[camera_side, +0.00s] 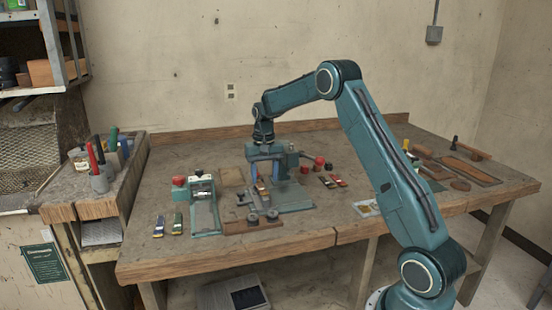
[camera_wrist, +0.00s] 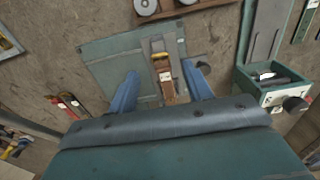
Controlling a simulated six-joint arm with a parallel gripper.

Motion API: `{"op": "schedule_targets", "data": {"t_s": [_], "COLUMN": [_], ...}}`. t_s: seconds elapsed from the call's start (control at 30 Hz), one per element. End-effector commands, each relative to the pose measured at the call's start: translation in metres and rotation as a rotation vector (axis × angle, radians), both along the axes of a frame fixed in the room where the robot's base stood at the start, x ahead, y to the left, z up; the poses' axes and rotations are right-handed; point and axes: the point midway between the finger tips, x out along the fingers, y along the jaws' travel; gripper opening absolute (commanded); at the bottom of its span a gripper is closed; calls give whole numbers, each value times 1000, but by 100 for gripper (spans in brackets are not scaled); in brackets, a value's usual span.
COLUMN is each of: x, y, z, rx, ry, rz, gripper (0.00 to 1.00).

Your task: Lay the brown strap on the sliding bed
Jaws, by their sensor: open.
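The brown strap (camera_wrist: 167,88), with a pale label and a yellow end, lies between my fingers in the wrist view. A small brown piece between the fingers in the side view (camera_side: 262,190) looks like it. The strap seems to rest on a narrow grey strip (camera_wrist: 147,52), which looks like the sliding bed, on a teal base plate (camera_wrist: 108,54). My gripper (camera_wrist: 160,69) is open, one blue finger on each side of the strap, with gaps visible. It points down at the bench in the side view (camera_side: 265,178). Contact under the strap is unclear.
A teal unit with a red knob (camera_side: 180,182) stands left of my gripper. Dark and red straps (camera_side: 326,181) and red-topped pots (camera_side: 319,163) are to the right. A brown board with round parts (camera_side: 252,225) lies in front.

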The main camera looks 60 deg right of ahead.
Motion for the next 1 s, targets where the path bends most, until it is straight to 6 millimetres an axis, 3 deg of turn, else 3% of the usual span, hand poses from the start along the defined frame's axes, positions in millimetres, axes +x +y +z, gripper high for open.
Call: {"op": "schedule_targets", "data": {"t_s": [0.2, 0.4, 0.6, 1.0], "x": [0, 0, 0, 0], "y": [0, 0, 0, 0], "z": [37, 60, 70, 70], "rx": [-1, -1, 0, 1], "ry": [-2, -1, 0, 1], "rz": [0, 0, 0, 0], "gripper": [50, 50, 50, 50]}}
